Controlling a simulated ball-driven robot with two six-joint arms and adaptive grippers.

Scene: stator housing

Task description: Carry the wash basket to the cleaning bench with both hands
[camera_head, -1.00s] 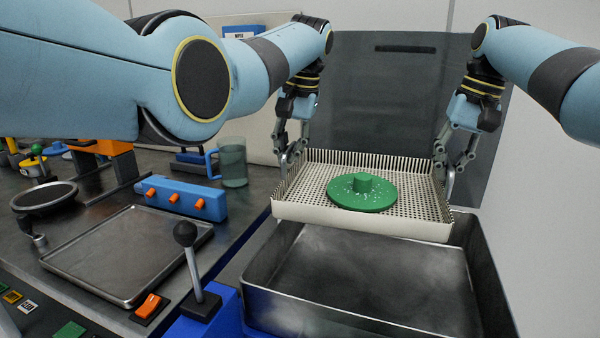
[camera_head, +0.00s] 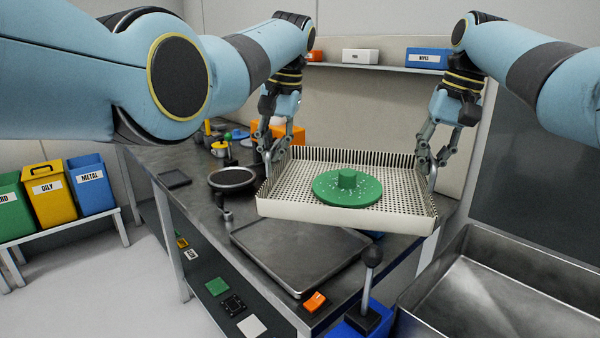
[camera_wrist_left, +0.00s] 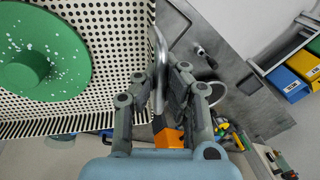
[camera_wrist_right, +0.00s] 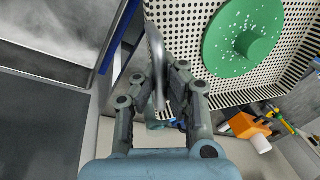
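The wash basket (camera_head: 290,208) is a cream perforated tray, held in the air between my two grippers and roughly level. A green round part (camera_head: 347,188) with a central boss and white specks lies in it. My left gripper (camera_head: 277,160) is shut on the basket's left handle (camera_wrist_left: 158,65), a grey metal bar. My right gripper (camera_head: 432,165) is shut on the right handle (camera_wrist_right: 156,60). The cleaning bench is probably the dark metal workbench (camera_head: 205,210), with a shallow metal tray (camera_head: 290,255) on it below the basket.
An empty metal basin (camera_head: 470,290) is at the lower right. A lever with a black knob (camera_head: 372,257) stands between basin and workbench. A round black dish (camera_head: 232,178) and an orange object (camera_head: 290,130) are on the bench. Labelled bins (camera_head: 50,195) stand at the left.

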